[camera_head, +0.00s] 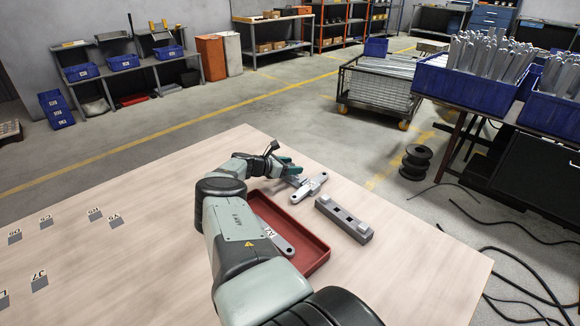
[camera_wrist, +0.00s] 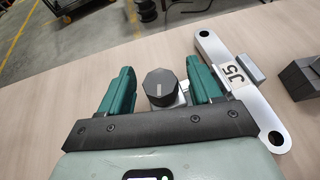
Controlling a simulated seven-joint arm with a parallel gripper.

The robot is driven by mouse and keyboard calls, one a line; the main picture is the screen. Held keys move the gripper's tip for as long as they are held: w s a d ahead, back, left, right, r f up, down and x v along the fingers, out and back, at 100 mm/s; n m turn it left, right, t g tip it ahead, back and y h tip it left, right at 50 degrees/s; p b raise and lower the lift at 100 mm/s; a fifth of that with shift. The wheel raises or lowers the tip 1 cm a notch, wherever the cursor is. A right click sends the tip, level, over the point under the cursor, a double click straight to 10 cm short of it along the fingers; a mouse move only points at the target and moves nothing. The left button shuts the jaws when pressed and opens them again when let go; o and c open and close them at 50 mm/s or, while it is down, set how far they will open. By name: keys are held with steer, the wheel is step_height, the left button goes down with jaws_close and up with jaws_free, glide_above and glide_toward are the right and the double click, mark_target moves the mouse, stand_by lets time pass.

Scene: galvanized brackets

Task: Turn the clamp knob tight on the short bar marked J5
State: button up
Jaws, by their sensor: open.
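The short bar (camera_head: 313,186) lies on the table beyond the red tray; it is light metal with a hole at each end. In the wrist view the bar (camera_wrist: 216,62) carries a tag reading J5 (camera_wrist: 233,72). A dark round clamp knob (camera_wrist: 160,86) with a pale line on its top stands beside the bar on a light grey clamp body. My gripper (camera_head: 289,166) is over the clamp. In the wrist view my gripper (camera_wrist: 159,70) is open, its two teal fingers on either side of the knob, with visible gaps. The knob is hidden in the head view.
A grey block (camera_head: 343,218) with raised ends lies right of the bar. The red tray (camera_head: 319,262) holds another tagged bar (camera_head: 283,244), partly hidden by my arm. Several tags, one reading J7 (camera_head: 39,282), lie at the table's left. The table's front right is clear.

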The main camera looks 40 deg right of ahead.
steer(key=shift+r, duration=0.1)
steer(key=v, duration=1)
steer(key=shift+a, duration=0.35)
steer(key=shift+w, duration=0.1)
steer(key=s+d+f+n+t, duration=0.1)
steer(key=d+f+n+t, duration=0.1)
steer(key=shift+s+d+n+t+y, duration=0.3)
steer(key=shift+s+d, duration=0.1)
steer(key=t, duration=0.1)
steer(key=s+n+t, duration=0.1)
steer(key=s+d+n, duration=0.1)
steer(key=shift+f+t, duration=0.3)
steer(key=shift+t, duration=0.1)
steer(key=s+a+r+n+t+y, duration=0.2)
steer(key=s+r+n+t, duration=0.1)
steer(key=s+n+t, duration=0.15)
steer(key=shift+t, duration=0.25)
steer(key=x, duration=1.1)
steer(key=shift+w+d+f, duration=0.1)
steer(key=shift+w+f, duration=0.05)
steer(key=shift+w, duration=0.1)
